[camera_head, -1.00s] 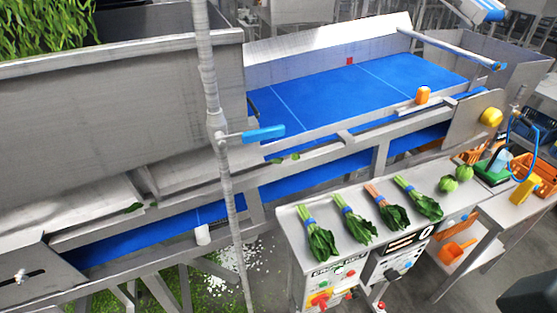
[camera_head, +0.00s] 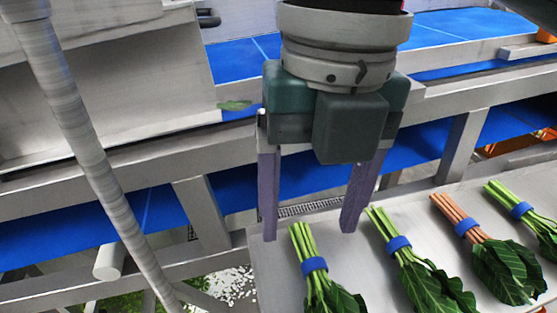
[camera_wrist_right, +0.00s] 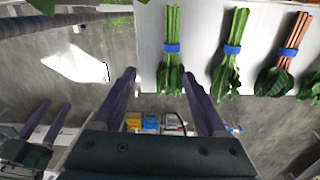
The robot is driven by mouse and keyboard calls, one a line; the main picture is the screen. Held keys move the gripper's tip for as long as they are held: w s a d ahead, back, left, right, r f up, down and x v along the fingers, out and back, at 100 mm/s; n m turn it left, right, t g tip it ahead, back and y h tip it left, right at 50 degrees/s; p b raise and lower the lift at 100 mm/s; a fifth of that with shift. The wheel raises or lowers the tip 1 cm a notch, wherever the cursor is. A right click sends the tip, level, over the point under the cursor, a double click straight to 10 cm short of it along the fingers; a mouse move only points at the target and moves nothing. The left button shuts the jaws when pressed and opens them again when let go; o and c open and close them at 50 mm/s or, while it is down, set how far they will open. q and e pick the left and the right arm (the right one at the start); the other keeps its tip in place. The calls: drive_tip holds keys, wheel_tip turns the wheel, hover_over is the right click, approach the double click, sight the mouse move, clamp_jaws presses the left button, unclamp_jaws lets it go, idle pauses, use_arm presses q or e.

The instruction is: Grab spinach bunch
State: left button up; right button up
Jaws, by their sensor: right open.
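Several leafy bunches with blue bands lie in a row on a pale metal tabletop (camera_head: 275,285). The leftmost green-stemmed bunch (camera_head: 315,275) also shows in the right wrist view (camera_wrist_right: 171,50). Beside it lies a second green-stemmed bunch (camera_head: 410,262), then a pink-stemmed bunch (camera_head: 490,250) and a green-stemmed one (camera_head: 525,212). I cannot tell which is spinach. My right gripper (camera_head: 309,230) is open and empty, its fingertips either side of the leftmost bunch's stem ends in the head view. My left gripper (camera_wrist_right: 55,103) shows open and empty in the right wrist view.
A blue conveyor (camera_head: 150,215) in a metal frame runs behind the tabletop. A pale slanted pole (camera_head: 80,130) stands at the left. A loose leaf (camera_head: 235,105) hangs at the conveyor's edge. White bits (camera_head: 232,285) lie on the floor left of the tabletop.

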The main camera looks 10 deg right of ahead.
sight(316, 262)
drive_tip(key=shift+w+d+f+n, duration=0.35)
drive_tip(key=shift+w+d+n, duration=0.05)
drive_tip(key=shift+w+d, duration=0.2)
drive_tip(key=shift+w+d+f, duration=0.15)
drive_tip(key=shift+f, duration=0.15)
drive_tip(key=f, duration=0.3)
drive_tip(key=shift+s+f+p, duration=0.15)
drive_tip(key=shift+s+p, duration=0.05)
drive_tip(key=shift+p, duration=0.1)
wheel_tip(316, 262, down, 6)
drive_tip(key=shift+d+r+p, duration=0.15)
drive_tip(key=shift+p, duration=0.4)
drive_tip(key=shift+w, duration=0.1)
drive_tip(key=c, duration=0.4)
use_arm(q)
drive_tip(key=shift+w+d+r, duration=0.1)
drive_tip(key=shift+w+r, duration=0.1)
drive_tip(key=shift+r, duration=0.1)
use_arm(e)
clamp_jaws()
